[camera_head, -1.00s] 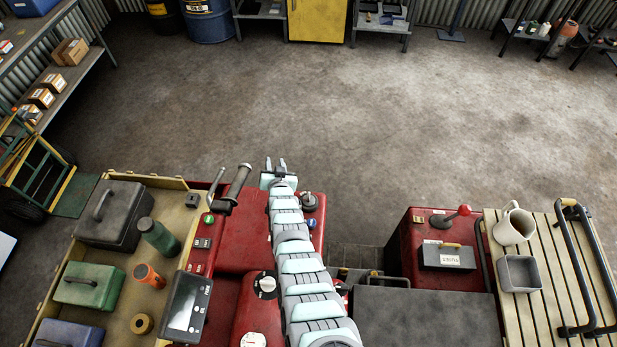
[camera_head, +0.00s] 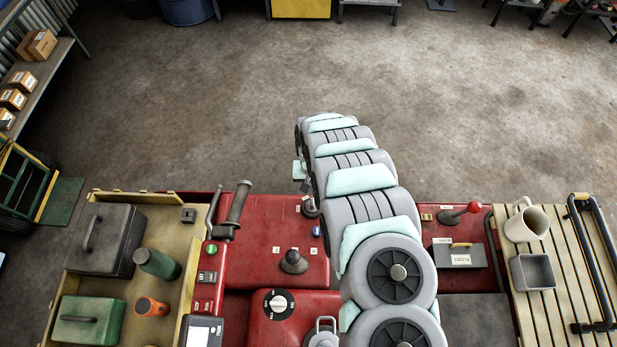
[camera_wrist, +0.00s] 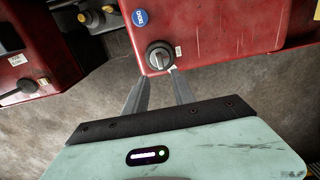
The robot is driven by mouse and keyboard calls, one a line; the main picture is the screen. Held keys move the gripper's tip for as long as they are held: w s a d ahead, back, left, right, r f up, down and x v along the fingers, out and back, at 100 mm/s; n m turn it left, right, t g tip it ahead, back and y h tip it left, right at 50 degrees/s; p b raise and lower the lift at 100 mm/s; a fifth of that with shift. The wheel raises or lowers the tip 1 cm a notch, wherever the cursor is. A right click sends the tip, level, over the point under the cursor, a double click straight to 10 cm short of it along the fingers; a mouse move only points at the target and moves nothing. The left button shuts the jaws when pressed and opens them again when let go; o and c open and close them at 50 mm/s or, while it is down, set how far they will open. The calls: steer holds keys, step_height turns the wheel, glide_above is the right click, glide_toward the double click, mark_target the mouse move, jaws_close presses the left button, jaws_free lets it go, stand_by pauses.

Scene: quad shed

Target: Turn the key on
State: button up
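A dark round switch with a raised turning grip (camera_wrist: 158,57) sits on the edge of the red body in the wrist view, with small labels beside it. It looks like the key switch. It also shows in the head view (camera_head: 310,208), partly behind my gripper. In the wrist view my gripper (camera_wrist: 158,72) is open and empty. Its two fingers point at the switch from below, their tips at its near edge, one toward each side. I cannot tell whether they touch it. In the head view my gripper (camera_head: 301,172) is mostly hidden by my arm.
A blue button (camera_wrist: 140,17) is close beside the switch. A handlebar grip (camera_head: 238,203), a black knob (camera_head: 293,262) and a round dial (camera_head: 278,303) stand on the red body. A tray of cases (camera_head: 150,197) is at left, a slatted rack (camera_head: 550,300) at right.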

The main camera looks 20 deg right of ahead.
mark_target(312, 202)
steer(key=shift+s+f+b, duration=0.15)
steer(key=shift+f+b, duration=0.35)
steer(key=shift+f, duration=0.3)
step_height(312, 202, down, 9)
steer(key=b, duration=0.6)
steer(key=shift+f, duration=0.1)
jaws_close()
stand_by(0.7)
